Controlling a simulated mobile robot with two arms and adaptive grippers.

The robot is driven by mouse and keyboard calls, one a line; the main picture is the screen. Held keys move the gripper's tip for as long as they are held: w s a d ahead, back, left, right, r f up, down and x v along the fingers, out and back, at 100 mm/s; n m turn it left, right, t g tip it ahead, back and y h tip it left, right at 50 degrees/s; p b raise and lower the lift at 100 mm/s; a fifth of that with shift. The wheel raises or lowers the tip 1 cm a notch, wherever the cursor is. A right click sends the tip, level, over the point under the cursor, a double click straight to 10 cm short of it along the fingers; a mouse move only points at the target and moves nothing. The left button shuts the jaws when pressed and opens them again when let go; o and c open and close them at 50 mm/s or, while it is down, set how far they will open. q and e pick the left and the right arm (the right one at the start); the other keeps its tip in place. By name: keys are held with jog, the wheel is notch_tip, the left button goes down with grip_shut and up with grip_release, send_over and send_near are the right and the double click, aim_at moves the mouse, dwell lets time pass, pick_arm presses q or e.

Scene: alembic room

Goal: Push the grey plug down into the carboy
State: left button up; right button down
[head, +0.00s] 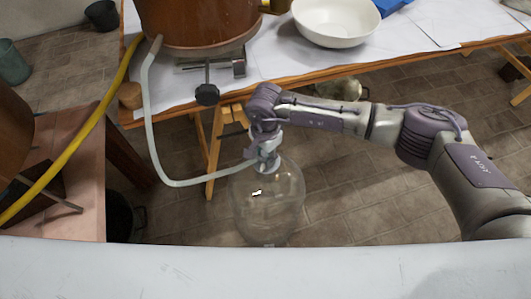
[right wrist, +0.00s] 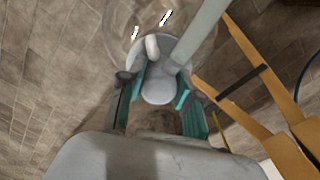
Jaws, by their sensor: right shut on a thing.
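The clear glass carboy (head: 268,208) stands on the tiled floor below the table's front edge, and its rounded glass shows faintly in the right wrist view (right wrist: 113,30). The grey plug (right wrist: 158,91) sits between the teal pads of my right gripper (right wrist: 160,98), which is shut on it. A pale hose (right wrist: 200,35) and a short bent tube (right wrist: 152,46) come out of the plug. In the head view my right gripper (head: 264,158) is over the carboy's neck. The gripper hides the neck, so I cannot tell how deep the plug sits. My left gripper is not in view.
The pale hose runs up to a copper vessel (head: 195,22) on a paper-covered table with wooden trestle legs (head: 216,150). A white bowl (head: 335,20) stands on it. A yellow hose (head: 75,145) crosses a wooden stand at left. Floor right of the carboy is clear.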

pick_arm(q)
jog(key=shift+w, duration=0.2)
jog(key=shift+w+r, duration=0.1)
pick_arm(e)
jog(key=c, duration=0.7)
grip_release()
jog(key=shift+r, duration=0.55)
pick_arm(q)
jog(key=shift+p, duration=0.3)
pick_arm(e)
jog(key=shift+r, duration=0.1)
jog(key=shift+r, duration=0.1)
jog(key=shift+r+p, duration=0.4)
jog(key=shift+r, duration=0.25)
jog(key=shift+r+p, duration=0.7)
jog(key=shift+r, duration=0.65)
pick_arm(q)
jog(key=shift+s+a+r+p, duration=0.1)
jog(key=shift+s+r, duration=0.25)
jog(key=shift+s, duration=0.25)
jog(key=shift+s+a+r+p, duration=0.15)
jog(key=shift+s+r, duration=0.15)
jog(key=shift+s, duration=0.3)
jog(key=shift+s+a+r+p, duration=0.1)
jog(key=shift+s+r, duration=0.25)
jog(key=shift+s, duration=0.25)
pick_arm(e)
jog(key=shift+r, duration=0.75)
